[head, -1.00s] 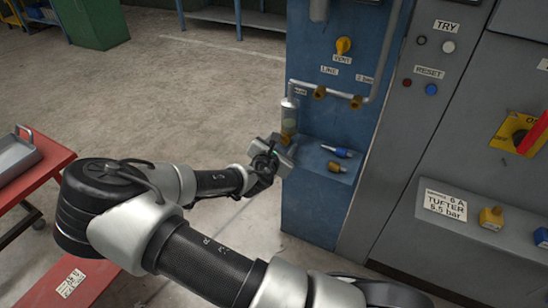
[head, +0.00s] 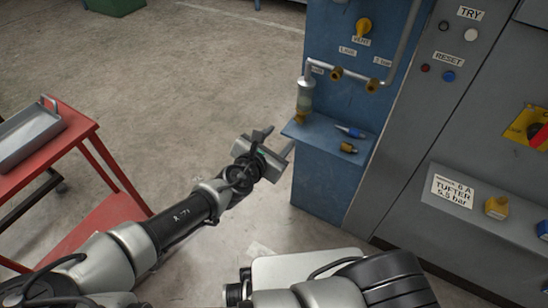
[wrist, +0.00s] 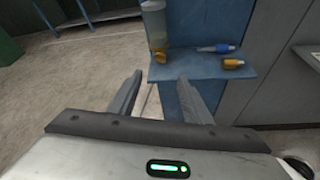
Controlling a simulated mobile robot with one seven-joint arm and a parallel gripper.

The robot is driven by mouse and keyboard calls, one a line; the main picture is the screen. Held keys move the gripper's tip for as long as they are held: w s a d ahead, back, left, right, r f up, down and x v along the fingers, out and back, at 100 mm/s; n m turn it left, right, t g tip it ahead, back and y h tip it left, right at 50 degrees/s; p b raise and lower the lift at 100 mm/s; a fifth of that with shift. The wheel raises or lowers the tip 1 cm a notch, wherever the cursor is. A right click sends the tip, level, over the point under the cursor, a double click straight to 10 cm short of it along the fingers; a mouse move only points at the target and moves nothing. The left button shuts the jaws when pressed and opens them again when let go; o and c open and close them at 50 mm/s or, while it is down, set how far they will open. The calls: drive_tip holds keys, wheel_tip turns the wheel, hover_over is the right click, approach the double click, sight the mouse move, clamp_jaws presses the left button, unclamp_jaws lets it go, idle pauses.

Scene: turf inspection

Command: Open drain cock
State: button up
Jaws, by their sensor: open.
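The drain cock appears to be the yellow fitting (head: 300,117) at the bottom of the clear bowl (head: 305,95) on the blue cabinet. In the wrist view the yellow cock (wrist: 160,56) hangs under the bowl (wrist: 155,24), just beyond and above my fingers. My gripper (head: 278,141) is open and empty, left of and a little below the cock, apart from it. In the wrist view my gripper (wrist: 163,95) has both fingers spread toward the blue cabinet. I cannot tell the cock's handle position.
A yellow vent valve (head: 363,26) is above. A red cart (head: 100,165) with a grey tray (head: 28,138) stands left. Floor between is clear.

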drive_tip(key=s+d+f+m+g+y+p, duration=0.25)
drive_tip(key=s+m+g+p, duration=0.35)
drive_tip(key=s+m+g, duration=0.4)
drive_tip(key=s+a+r+m+y+p, duration=0.2)
drive_tip(key=r+m, duration=0.1)
drive_tip(key=r, duration=0.2)
drive_tip(key=s+a+r+m+g+y+p, duration=0.1)
drive_tip(key=s+a+r+m+y+p, duration=0.1)
drive_tip(key=r, duration=0.4)
drive_tip(key=shift+s+a+m, duration=0.3)
drive_tip(key=shift+a+m, duration=0.2)
drive_tip(key=shift+a, duration=0.05)
